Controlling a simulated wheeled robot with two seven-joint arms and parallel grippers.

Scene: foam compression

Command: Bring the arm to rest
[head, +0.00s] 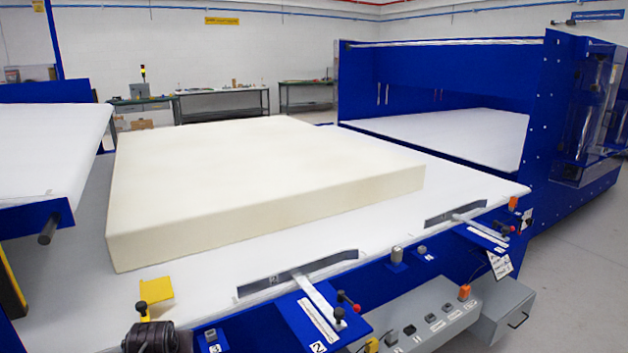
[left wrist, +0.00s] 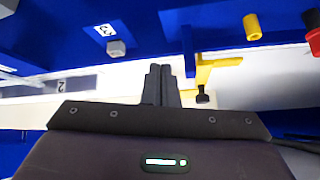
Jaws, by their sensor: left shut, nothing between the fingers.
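My left gripper (left wrist: 160,72) shows in the left wrist view with its two dark fingers together and nothing between them. A yellow bracket (left wrist: 212,68) with a black knob (left wrist: 203,97) appears just right of the fingers; whether they touch it I cannot tell. In the head view the yellow bracket (head: 156,290) is at the lower left, with a dark shape below it that may be part of my left arm. A large cream foam block (head: 260,190) lies flat on the white table (head: 400,235). My right gripper is not in view.
Metal levers (head: 318,304) on blue brackets line the table's front edge. A grey control box (head: 440,318) sits below it. A blue press frame (head: 440,85) stands at the right, and another white-topped platform (head: 50,150) at the left. Workbenches stand behind.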

